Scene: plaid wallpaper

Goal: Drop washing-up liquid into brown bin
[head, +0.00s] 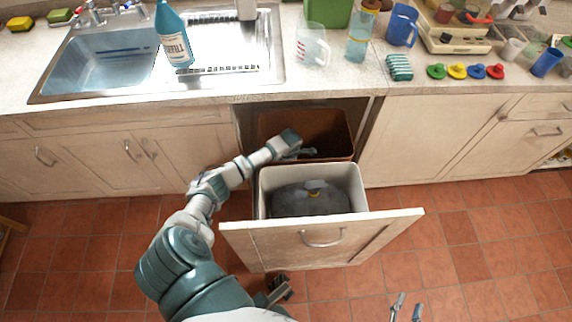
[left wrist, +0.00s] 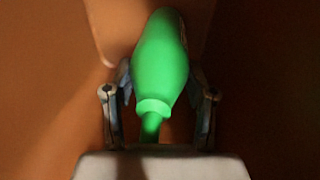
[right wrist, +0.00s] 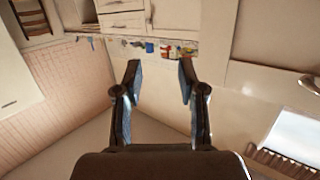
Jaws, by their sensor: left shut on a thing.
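The brown bin (head: 335,128) stands in the pulled-out drawer, behind a white bin, in the head view. My left gripper (head: 303,153) reaches down over the brown bin's near left part. In the left wrist view, my left gripper is shut on a green bottle, the washing-up liquid (left wrist: 160,65), one finger on each side of it. Brown bin walls surround the bottle there. In the head view the green bottle is hidden. My right gripper (head: 407,307) is open and empty at the lower right, and it also shows in the right wrist view (right wrist: 159,75).
The drawer front (head: 330,240) juts out over the tiled floor. The counter holds a sink (head: 110,65), a blue bottle (head: 173,32), a clear jug (head: 310,45) and several cups. The floor at right is free.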

